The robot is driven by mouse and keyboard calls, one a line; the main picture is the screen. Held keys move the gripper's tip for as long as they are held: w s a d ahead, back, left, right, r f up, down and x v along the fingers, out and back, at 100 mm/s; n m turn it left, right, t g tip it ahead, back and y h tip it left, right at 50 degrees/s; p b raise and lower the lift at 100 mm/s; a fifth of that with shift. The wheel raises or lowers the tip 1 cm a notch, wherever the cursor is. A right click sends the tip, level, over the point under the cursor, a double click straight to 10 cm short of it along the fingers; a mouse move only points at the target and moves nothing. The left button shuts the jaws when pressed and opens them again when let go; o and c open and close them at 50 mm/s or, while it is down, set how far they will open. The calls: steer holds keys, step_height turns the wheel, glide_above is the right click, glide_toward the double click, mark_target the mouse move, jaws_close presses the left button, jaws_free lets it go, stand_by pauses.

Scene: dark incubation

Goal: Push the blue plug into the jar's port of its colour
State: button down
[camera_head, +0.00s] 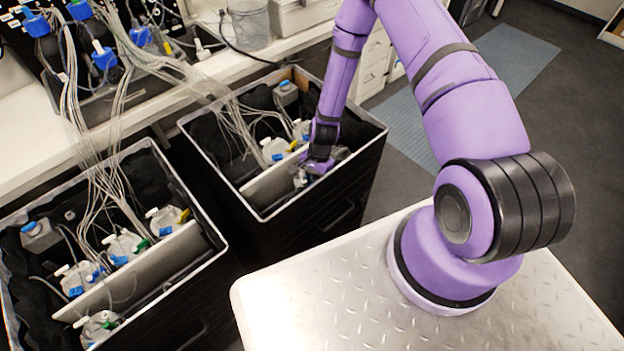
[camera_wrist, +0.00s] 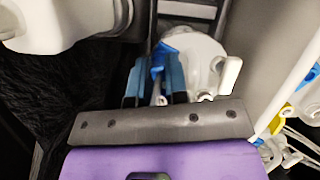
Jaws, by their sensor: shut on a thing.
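My gripper (camera_head: 318,166) reaches down into the right-hand black bin in the head view. In the wrist view my gripper (camera_wrist: 155,84) has its two fingers closed around the narrow lower part of the blue plug (camera_wrist: 162,55). The plug's wider blue top shows just beyond the fingertips, against a white jar (camera_wrist: 203,58). The jar's rounded top has a white stub at its right. I cannot tell whether the plug sits in a port or only touches or overlaps the jar; the fingers hide its lower end. In the head view my gripper hides the plug.
A pale divider (camera_wrist: 272,60) stands close right of the jar. Another white vessel (camera_wrist: 50,22) is at the upper left of the wrist view. The right bin's rim (camera_head: 262,217) surrounds my gripper. Several jars with tubing stand in the left bin (camera_head: 215,257).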

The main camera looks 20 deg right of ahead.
steer(key=shift+f, duration=0.15)
steer(key=c, duration=1.1)
jaws_free()
steer(key=shift+o, duration=0.2)
steer(key=shift+w, duration=0.1)
steer(key=shift+w+r, duration=0.1)
steer(key=shift+r, duration=0.25)
steer(key=v, duration=1)
steer(key=shift+s+d, duration=0.2)
steer(key=shift+s, duration=0.05)
steer(key=shift+r, duration=0.1)
